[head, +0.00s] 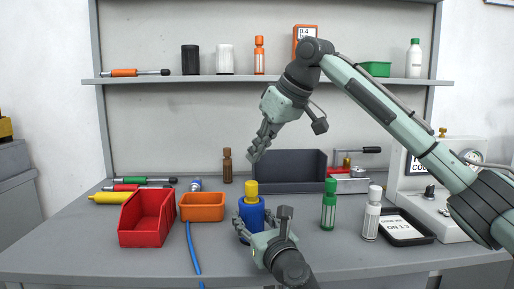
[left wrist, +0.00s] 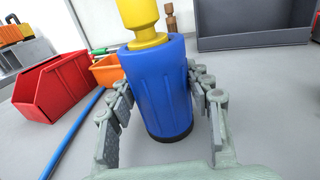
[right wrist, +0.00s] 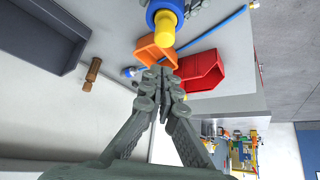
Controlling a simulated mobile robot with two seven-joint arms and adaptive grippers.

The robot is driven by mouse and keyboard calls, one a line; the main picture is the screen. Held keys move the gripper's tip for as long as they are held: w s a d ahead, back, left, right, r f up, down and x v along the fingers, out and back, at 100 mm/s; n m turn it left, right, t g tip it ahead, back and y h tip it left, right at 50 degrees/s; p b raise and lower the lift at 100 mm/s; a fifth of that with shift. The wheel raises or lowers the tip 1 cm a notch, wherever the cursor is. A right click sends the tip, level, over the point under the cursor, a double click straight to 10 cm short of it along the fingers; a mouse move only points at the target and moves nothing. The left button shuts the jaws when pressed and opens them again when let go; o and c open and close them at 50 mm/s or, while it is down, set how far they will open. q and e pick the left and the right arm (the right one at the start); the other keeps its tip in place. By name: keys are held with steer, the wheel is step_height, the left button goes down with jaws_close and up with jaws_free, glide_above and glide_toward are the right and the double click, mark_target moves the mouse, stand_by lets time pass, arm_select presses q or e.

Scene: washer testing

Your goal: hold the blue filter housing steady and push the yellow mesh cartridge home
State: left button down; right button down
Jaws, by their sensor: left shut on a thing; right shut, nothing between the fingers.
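The blue filter housing (head: 252,212) stands upright on the bench; it fills the middle of the left wrist view (left wrist: 157,85). The yellow mesh cartridge (head: 251,188) sticks up out of its top, also seen in the left wrist view (left wrist: 140,18) and the right wrist view (right wrist: 165,28). How deep it sits inside is hidden. My left gripper (head: 243,228) is shut around the housing, one finger on each side. My right gripper (head: 254,157) is shut and empty, above and behind the cartridge, apart from it. Its fingertips meet in the right wrist view (right wrist: 165,72).
A red bin (head: 147,218) and an orange bin (head: 202,207) stand left of the housing, with a blue hose (head: 192,248) in front. A grey bin (head: 290,172) is behind. A green bottle (head: 329,205) and a white bottle (head: 371,214) stand to the right.

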mark_target(251, 182)
steer(key=shift+f, duration=1.2)
steer(key=shift+f, duration=0.15)
steer(key=shift+f, duration=1.1)
step_height(251, 182, up, 6)
arm_select(q)
steer(key=c, duration=0.6)
jaws_free()
